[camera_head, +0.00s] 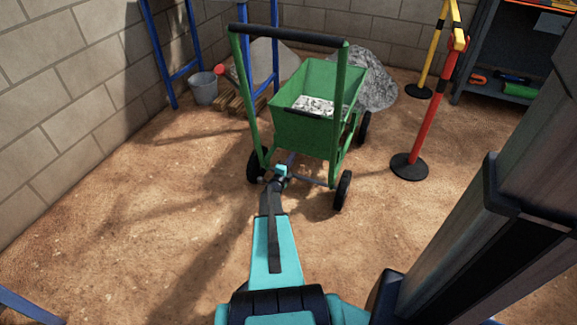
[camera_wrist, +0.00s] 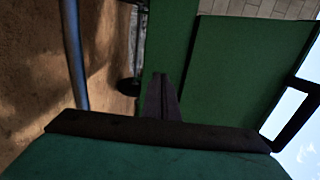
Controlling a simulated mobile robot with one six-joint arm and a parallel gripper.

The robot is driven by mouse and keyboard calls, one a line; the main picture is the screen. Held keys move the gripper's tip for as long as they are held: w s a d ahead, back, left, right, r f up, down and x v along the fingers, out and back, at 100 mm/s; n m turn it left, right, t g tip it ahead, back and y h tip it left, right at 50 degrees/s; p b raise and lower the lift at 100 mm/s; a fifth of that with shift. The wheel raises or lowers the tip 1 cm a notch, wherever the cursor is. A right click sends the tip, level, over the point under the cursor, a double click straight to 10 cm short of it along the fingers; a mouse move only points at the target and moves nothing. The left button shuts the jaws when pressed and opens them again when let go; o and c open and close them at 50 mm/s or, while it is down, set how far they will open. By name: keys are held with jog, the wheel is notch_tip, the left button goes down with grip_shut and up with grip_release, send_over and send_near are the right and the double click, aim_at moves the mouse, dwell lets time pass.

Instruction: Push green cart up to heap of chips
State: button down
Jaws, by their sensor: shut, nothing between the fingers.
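The green cart (camera_head: 305,125) stands on its wheels in the middle of the head view, with a dark handle bar (camera_head: 290,37) at its near upper end. Grey chips (camera_head: 316,104) lie in its tub. The heap of chips (camera_head: 372,82) is just behind the cart, against the wall, and the tub hides part of it. My gripper (camera_head: 281,171) is shut and empty, low at the near side of the cart. In the wrist view my closed fingers (camera_wrist: 163,92) point at a green panel of the cart (camera_wrist: 245,75). I cannot tell if they touch it.
A red post (camera_head: 425,120) on a black base and a yellow post (camera_head: 436,50) stand right of the cart. A blue frame (camera_head: 275,50) and a grey bucket (camera_head: 204,88) are at the back left. A dark shelf (camera_head: 500,65) is at the right. Bare dirt lies left.

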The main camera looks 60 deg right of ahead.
aim_at(298, 148)
jog(key=shift+w+d+b, duration=0.1)
jog(key=shift+d+b, duration=0.4)
jog(key=shift+d, duration=1.55)
jog(key=shift+w+d+b, duration=0.2)
jog(key=shift+d+b, duration=0.4)
jog(key=shift+d, duration=2.85)
jog(key=shift+a, duration=0.15)
jog(key=shift+s+a+b, duration=0.1)
jog(key=shift+a+b, duration=0.5)
jog(key=shift+a, duration=0.8)
jog(key=a+p, duration=0.2)
jog(key=a, duration=0.9)
jog(key=shift+s, duration=0.3)
